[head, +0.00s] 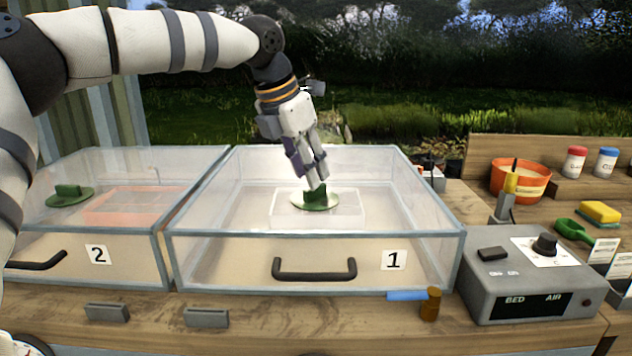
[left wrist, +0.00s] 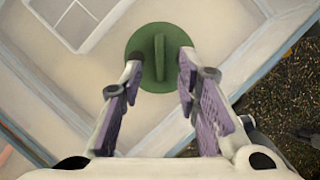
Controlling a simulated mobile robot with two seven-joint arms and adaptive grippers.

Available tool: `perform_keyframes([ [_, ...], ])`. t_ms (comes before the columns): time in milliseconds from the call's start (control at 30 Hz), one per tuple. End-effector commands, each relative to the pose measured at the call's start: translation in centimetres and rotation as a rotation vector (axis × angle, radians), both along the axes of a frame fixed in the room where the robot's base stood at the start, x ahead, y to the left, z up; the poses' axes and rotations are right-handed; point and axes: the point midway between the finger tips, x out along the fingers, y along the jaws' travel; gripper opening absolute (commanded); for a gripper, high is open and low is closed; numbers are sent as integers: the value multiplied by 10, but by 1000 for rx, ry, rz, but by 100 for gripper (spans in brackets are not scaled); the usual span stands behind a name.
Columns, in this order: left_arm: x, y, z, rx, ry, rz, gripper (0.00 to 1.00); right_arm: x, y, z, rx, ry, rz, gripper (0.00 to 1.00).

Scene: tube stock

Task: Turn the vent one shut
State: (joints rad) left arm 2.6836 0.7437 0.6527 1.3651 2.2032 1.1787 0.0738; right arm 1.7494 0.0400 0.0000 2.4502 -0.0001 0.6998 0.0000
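Vent one is a green round disc with an upright ridge-shaped grip (head: 316,200) on the clear lid of the box labelled 1 (head: 394,260). In the left wrist view the vent (left wrist: 159,60) shows from above, its ridge running nearly up and down the picture. My left gripper (head: 316,181) points down at the vent from above. Its two fingers (left wrist: 160,68) are apart, one on each side of the ridge, with a gap to it on both sides. Whether the fingertips touch the disc cannot be told. My right gripper is not in view.
Box 2 (head: 98,256) with its own green vent (head: 68,196) stands to the left. A grey control box (head: 525,275) with a black knob stands to the right. An orange pot (head: 520,180) is behind right.

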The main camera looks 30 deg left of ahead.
Motion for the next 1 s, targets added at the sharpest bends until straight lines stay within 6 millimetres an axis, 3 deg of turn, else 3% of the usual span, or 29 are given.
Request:
perform_keyframes([
  [100,8,-2,-23,2,5,-1,30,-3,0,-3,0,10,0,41],
  [200,12,-3,-31,1,1,-1,30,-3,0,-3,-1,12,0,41],
  [500,14,-4,-34,1,-1,-1,30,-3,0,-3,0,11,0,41],
  [633,14,-4,-34,1,-1,-1,3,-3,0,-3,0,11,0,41],
  [667,14,-4,-34,1,-1,-1,0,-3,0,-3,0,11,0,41],
  [1000,14,-4,-35,1,-1,-20,0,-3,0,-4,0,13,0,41],
])
